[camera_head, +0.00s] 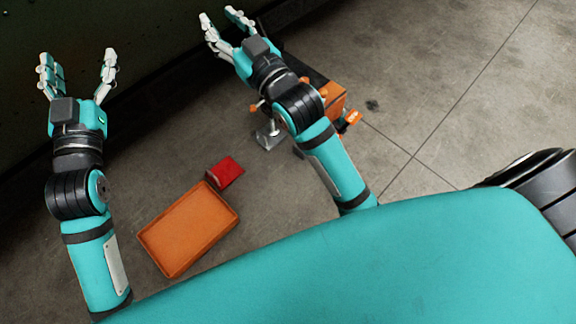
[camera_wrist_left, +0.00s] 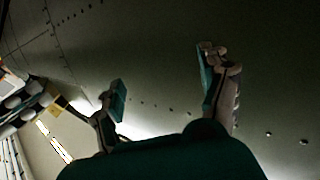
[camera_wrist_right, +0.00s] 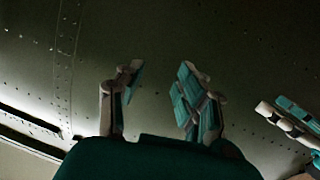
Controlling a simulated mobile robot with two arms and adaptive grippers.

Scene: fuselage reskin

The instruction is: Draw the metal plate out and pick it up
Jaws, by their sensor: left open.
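My left gripper (camera_head: 77,68) is open and empty at the upper left of the head view, its fingers pointing to the dark riveted fuselage skin (camera_head: 90,22). In the left wrist view its fingers (camera_wrist_left: 163,70) stand wide apart with the skin (camera_wrist_left: 150,45) beyond. My right gripper (camera_head: 222,16) is open and empty at the top of the head view. Its fingers (camera_wrist_right: 160,68) are apart, with the riveted skin (camera_wrist_right: 230,50) beyond. Neither gripper visibly touches the skin. I cannot tell a separate metal plate from the dark skin in any view.
An orange tray (camera_head: 188,230) lies on the concrete floor (camera_head: 450,90), with a red box (camera_head: 225,172) at its upper right corner. An orange-and-black device (camera_head: 333,97) stands behind my right forearm. The floor at the right is mostly clear.

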